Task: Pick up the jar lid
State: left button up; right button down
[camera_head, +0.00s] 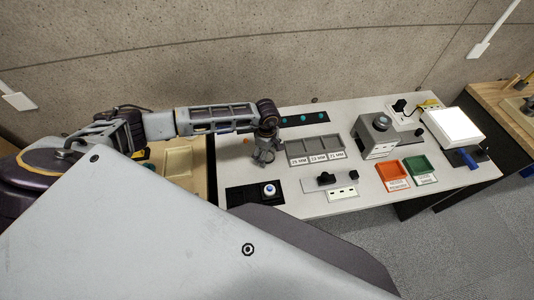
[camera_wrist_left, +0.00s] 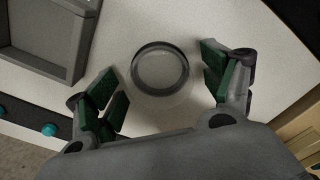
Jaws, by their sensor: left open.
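The jar lid (camera_wrist_left: 160,68) shows in the left wrist view as a round clear disc with a dark rim, lying flat on the white table. My left gripper (camera_wrist_left: 168,87) is open, with one green-padded finger on each side of the lid. The fingers are apart from the lid, and it is not clear how far above the table they are. In the head view my left gripper (camera_head: 263,157) points down over the left part of the table and hides the lid. My right gripper is not in view.
A grey compartment tray (camera_head: 314,145) stands right of the left gripper. An orange tray (camera_head: 393,174), a green tray (camera_head: 420,168) and a grey machine (camera_head: 376,134) stand further right. A black mat (camera_head: 243,195) lies near the front left edge.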

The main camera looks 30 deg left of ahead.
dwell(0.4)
pick_arm(q)
jog(key=c, duration=0.9)
jog(key=shift+r, duration=0.1)
jog(key=shift+r+b, duration=0.75)
jog(key=shift+r, duration=4.15)
